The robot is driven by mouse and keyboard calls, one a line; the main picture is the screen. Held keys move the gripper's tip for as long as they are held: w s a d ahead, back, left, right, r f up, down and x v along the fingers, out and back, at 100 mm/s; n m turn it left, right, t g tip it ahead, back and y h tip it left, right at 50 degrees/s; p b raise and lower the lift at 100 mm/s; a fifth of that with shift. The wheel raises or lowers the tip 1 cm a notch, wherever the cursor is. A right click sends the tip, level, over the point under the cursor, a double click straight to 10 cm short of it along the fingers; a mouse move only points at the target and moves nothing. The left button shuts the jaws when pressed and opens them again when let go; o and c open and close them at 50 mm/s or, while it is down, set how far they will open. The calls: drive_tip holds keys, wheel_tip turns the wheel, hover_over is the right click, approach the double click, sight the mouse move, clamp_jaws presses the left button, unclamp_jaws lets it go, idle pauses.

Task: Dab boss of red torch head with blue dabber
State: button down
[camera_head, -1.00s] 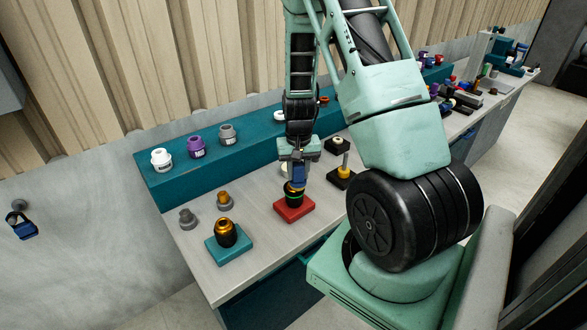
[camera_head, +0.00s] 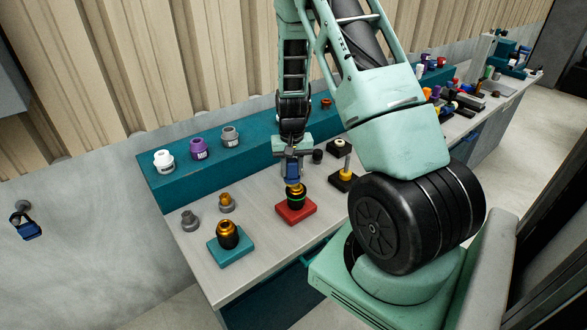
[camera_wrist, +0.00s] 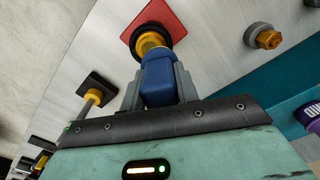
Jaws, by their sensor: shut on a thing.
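The red torch head is a dark body with a gold boss on a red square base (camera_head: 296,212), standing on the bench. In the wrist view the red base (camera_wrist: 177,20) shows behind the gold boss (camera_wrist: 150,40). My gripper (camera_head: 292,168) is shut on the blue dabber (camera_head: 292,174), which points down over the torch head. The dabber (camera_wrist: 159,80) sits between the grey fingers in the wrist view. Its tip is at the gold boss and seems to meet it, but the exact contact is hard to tell.
A second dark and gold torch head stands on a teal base (camera_head: 232,254) at the left. Two small fittings (camera_head: 190,220) stand behind it. White, purple and grey cups (camera_head: 199,149) line the teal shelf (camera_head: 256,143).

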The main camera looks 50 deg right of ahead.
drive_tip(key=shift+r, duration=0.1)
drive_tip(key=shift+r+p, duration=2.2)
drive_tip(key=shift+r, duration=0.7)
drive_tip(key=shift+r+p, duration=1.15)
drive_tip(key=shift+r, duration=0.4)
drive_tip(key=shift+f, duration=0.1)
drive_tip(key=shift+s+a+f+b, duration=0.15)
drive_tip(key=shift+s+f+b, duration=0.55)
drive_tip(key=shift+f+b, duration=0.3)
drive_tip(key=shift+s+a, duration=0.1)
drive_tip(key=shift+s, duration=0.2)
